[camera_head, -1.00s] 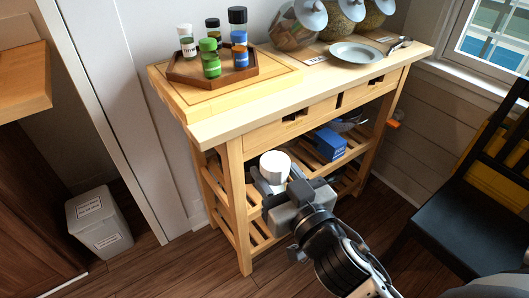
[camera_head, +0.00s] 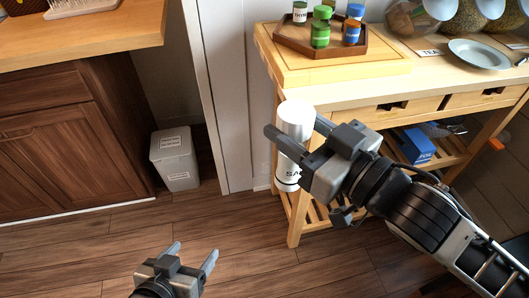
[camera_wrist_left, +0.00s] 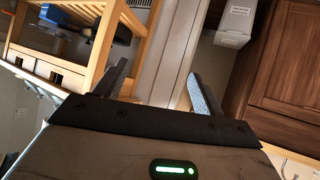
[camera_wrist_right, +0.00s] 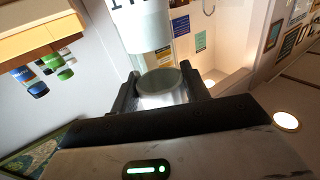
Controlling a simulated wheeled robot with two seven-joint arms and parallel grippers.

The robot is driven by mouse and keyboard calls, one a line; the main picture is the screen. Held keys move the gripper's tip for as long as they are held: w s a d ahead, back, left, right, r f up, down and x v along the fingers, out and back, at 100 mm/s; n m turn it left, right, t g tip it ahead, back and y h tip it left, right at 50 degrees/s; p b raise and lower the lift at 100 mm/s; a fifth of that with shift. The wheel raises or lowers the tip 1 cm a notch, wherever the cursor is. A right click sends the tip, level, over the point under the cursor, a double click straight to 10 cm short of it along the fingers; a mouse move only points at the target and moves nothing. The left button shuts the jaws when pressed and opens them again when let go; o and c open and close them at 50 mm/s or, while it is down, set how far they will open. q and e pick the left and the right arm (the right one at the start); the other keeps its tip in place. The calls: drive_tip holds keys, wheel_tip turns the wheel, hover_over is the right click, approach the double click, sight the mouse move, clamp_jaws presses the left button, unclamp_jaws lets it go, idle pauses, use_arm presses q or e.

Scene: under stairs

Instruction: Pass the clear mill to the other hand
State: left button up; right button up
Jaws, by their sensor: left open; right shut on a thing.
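The wooden cart (camera_head: 345,99) carries a hexagonal tray (camera_head: 300,45) of spice jars, glass jars and a plate (camera_head: 480,53). A blue box (camera_head: 416,146) is on its lower shelf. A grey bin (camera_head: 174,158) and brown cabinet (camera_head: 60,140) stand left. The floor between is clear.

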use_arm(q)
drive_tip(key=w+d+r+m+g+h, duration=0.3)
drive_tip(key=d+r+m+h, duration=0.3)
drive_tip(key=r, duration=0.3)
drive_tip(key=w+d+r+m+g+h, duration=0.2)
drive_tip(key=d+r+m+h, duration=0.2)
drive_tip(key=r+m+h, duration=0.4)
drive_tip(key=shift+n, duration=0.7)
drive_tip(key=x, duration=0.8)
drive_tip(key=r+x, duration=0.1)
drive_tip(key=x, duration=0.3)
drive_tip(key=c, duration=1.1)
drive_tip(key=shift+c, duration=0.6)
use_arm(e)
drive_tip(key=o, duration=1.5)
